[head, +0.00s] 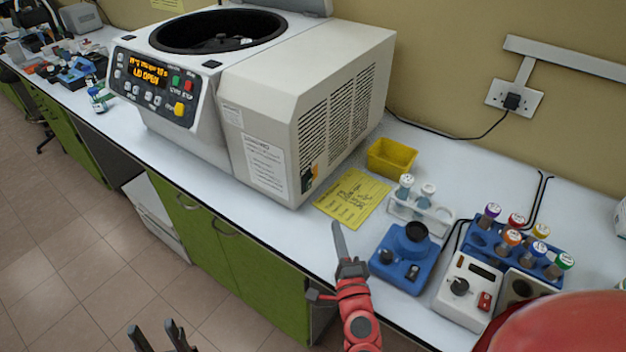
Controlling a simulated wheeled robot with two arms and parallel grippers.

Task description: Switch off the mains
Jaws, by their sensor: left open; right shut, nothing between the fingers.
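A large white centrifuge (310,75) stands on the bench with its lid up and a lit panel (150,71) reading "LID OPEN". On its vented right side, near the lower front corner, is a small dark fitting with orange and green (308,177); whether this is a switch I cannot tell. A white wall socket (494,94) holds a black plug (512,101) with a cable; its switch state is too small to tell. My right gripper (338,230) is shut and empty over the bench front edge, below the yellow note. My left gripper (157,330) is open and empty at the bottom, over the floor.
Right of the centrifuge are a yellow note (353,198), a yellow tray (391,158), a white tube rack (425,217), a blue device (398,270), a white device with a red switch (466,292) and a blue rack (486,240) of capped tubes. Black cables cross the bench.

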